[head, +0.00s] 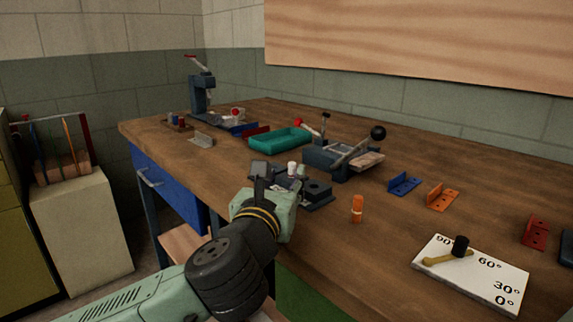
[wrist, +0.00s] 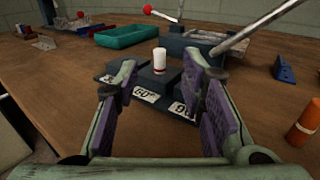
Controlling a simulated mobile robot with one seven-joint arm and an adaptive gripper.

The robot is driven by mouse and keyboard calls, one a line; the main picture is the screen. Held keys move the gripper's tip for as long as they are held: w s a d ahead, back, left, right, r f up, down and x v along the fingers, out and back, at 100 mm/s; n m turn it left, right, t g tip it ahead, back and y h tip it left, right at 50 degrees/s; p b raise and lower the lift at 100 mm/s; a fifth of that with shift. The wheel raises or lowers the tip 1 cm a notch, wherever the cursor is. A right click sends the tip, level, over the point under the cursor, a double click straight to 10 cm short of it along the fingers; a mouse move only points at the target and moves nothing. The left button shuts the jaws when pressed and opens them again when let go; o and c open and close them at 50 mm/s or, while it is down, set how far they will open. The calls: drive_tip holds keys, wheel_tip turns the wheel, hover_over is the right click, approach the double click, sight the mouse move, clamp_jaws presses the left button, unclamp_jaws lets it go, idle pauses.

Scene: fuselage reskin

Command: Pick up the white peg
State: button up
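The white peg (wrist: 159,60) stands upright in a dark block (wrist: 165,84) with angle labels on its front, one reading 60°. A reddish band shows near the peg's base. In the head view the white peg (head: 292,168) shows just past my gripper (head: 275,188), partly close behind its fingers. In the wrist view my gripper (wrist: 160,108) is open, with purple-padded fingers spread wide apart. The peg appears between and beyond the fingertips, and nothing is held. The lower part of the block is partly hidden by the fingers.
An orange cylinder (head: 357,209) stands right of the block. A lever press (head: 340,155) with a long handle is behind it, and a green tray (head: 280,140) is further back. Blue (head: 404,184) and orange brackets (head: 442,196) and a white angle board (head: 480,285) lie to the right.

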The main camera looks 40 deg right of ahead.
sight(291, 165)
drive_tip(key=shift+w+d+r+p, duration=0.2)
drive_tip(key=shift+w+r+p, duration=0.3)
drive_tip(key=shift+p, duration=0.75)
drive_tip(key=shift+w+d+p, duration=0.2)
drive_tip(key=shift+d+p, duration=0.15)
drive_tip(key=shift+p, duration=0.9)
drive_tip(key=shift+d+f+p, duration=0.35)
drive_tip(key=shift+d+p, duration=0.05)
drive_tip(key=shift+p, duration=0.5)
drive_tip(key=p+x, duration=0.1)
drive_tip(key=x, duration=0.4)
drive_tip(key=shift+w, duration=0.1)
clamp_jaws()
